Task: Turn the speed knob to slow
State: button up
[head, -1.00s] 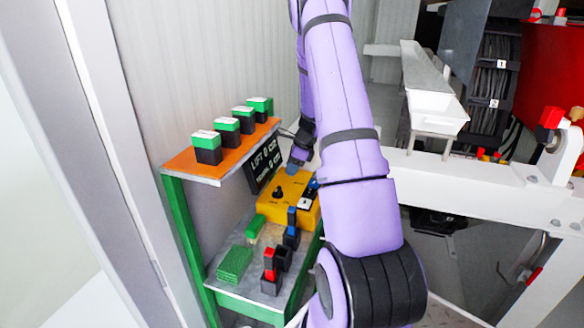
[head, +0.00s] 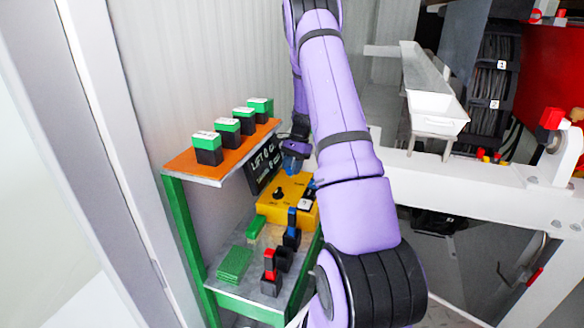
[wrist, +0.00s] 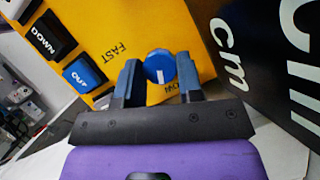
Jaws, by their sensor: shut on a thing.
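The yellow control box (head: 270,209) stands on the green-framed shelf and also fills the upper middle of the wrist view (wrist: 120,25). In the wrist view, the round blue speed knob (wrist: 159,67) with a white pointer line sits on the box near its edge. The word FAST is printed to its left; another word is partly hidden by a finger. My gripper (wrist: 158,72) has its two dark blue fingers on either side of the knob, shut on it. In the head view, my gripper (head: 292,162) is at the box's far end, and the knob is hidden.
A black display (head: 263,163) with white lettering stands close beside the gripper. DOWN (wrist: 52,36) and OUT (wrist: 84,73) buttons are on the box. An orange shelf (head: 217,162) carries green-topped blocks. Black levers with red (head: 270,265) and blue grips stand in front.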

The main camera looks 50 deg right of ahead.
jog(key=shift+w+n+g+h, duration=0.15)
jog(key=shift+n+g, duration=0.25)
jog(key=shift+n, duration=0.65)
jog(key=shift+n+g+h, duration=0.15)
jog(key=shift+n+g, duration=0.25)
jog(key=shift+n, duration=0.65)
jog(key=o, duration=0.9)
jog(key=v, duration=1.1)
jog(key=shift+w, duration=0.1)
jog(key=shift+f, duration=0.1)
